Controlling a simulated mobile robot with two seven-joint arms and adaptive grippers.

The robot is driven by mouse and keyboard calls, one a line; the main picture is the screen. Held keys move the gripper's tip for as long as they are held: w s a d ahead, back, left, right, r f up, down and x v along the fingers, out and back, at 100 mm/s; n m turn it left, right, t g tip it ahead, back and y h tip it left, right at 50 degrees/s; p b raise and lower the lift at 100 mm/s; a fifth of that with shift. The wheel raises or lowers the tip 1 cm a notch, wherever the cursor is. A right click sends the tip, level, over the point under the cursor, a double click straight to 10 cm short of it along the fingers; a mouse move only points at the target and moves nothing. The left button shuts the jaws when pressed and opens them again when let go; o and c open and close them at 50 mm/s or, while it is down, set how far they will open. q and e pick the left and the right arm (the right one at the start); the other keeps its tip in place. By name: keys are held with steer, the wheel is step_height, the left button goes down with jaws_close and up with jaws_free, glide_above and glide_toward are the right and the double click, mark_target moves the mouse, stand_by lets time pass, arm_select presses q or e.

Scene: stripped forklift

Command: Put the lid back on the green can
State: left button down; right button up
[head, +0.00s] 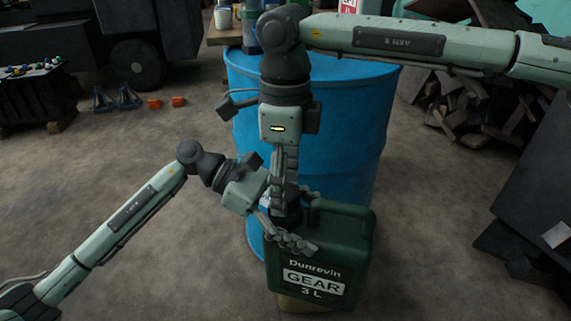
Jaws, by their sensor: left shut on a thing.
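The green can (322,269), labelled "Dunrevin GEAR 3 L", stands upright in front of the blue drum, its handle (345,212) at the top right. My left gripper (288,236) reaches in from the left and is shut on the can near its top left shoulder. My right gripper (283,208) points straight down over the can's top left, where the neck would be. A small dark piece shows beside its fingertips; I cannot tell whether it is the lid or the neck. The can's opening is hidden behind the two grippers.
A blue drum (330,115) stands close behind the can. A yellowish block (302,303) shows under the can. Blue stands (115,98) and orange blocks (166,103) sit on the floor at the back left. Scrap wood (470,105) lies at the right.

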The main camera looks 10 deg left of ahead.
arm_select(q)
steer(key=shift+r, duration=0.35)
arm_select(e)
steer(key=shift+f, duration=0.25)
steer(key=shift+c, duration=0.5)
steer(key=c, duration=1.1)
arm_select(q)
steer(key=shift+d, duration=0.1)
arm_select(e)
steer(key=m, duration=0.6)
steer(key=shift+w+m, duration=0.1)
steer(key=shift+m, duration=0.3)
steer(key=o, duration=1.2)
steer(key=shift+o, duration=0.2)
